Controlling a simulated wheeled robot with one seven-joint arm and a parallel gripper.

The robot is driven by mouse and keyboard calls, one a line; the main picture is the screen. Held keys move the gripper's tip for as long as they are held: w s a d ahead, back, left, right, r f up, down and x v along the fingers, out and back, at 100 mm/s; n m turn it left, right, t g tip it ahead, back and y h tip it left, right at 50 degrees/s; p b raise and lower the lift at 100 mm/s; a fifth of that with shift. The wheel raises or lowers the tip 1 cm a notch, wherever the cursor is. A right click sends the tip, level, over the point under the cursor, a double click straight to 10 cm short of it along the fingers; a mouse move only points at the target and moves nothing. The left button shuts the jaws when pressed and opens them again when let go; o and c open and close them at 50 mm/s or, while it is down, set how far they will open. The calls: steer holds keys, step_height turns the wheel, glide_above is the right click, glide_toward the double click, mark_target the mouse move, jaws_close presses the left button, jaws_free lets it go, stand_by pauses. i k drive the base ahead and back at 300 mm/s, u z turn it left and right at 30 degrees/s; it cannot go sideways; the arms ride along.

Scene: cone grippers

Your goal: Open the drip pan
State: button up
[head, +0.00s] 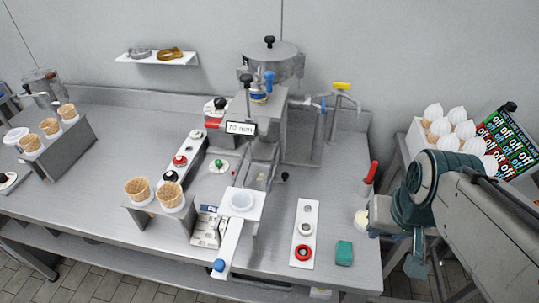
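A long pale tray piece with a blue knob (219,265) at its front end sticks out from the machine (262,130) in the middle of the counter; it looks like the drip pan (231,240), but I cannot be sure. My gripper (365,220) is at the right, by the counter's right edge, well apart from the blue knob. Its fingers are small and partly hidden by my arm, so I cannot tell whether it is open or shut.
A cone stand (160,215) is left of the pan. A box of white-topped cones (455,130) stands at far right.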

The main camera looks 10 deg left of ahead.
mark_target(255, 177)
steer(key=u, duration=0.1)
steer(key=k, duration=0.35)
steer(key=z, duration=0.5)
steer(key=i, duration=0.3)
steer(key=u, duration=1.15)
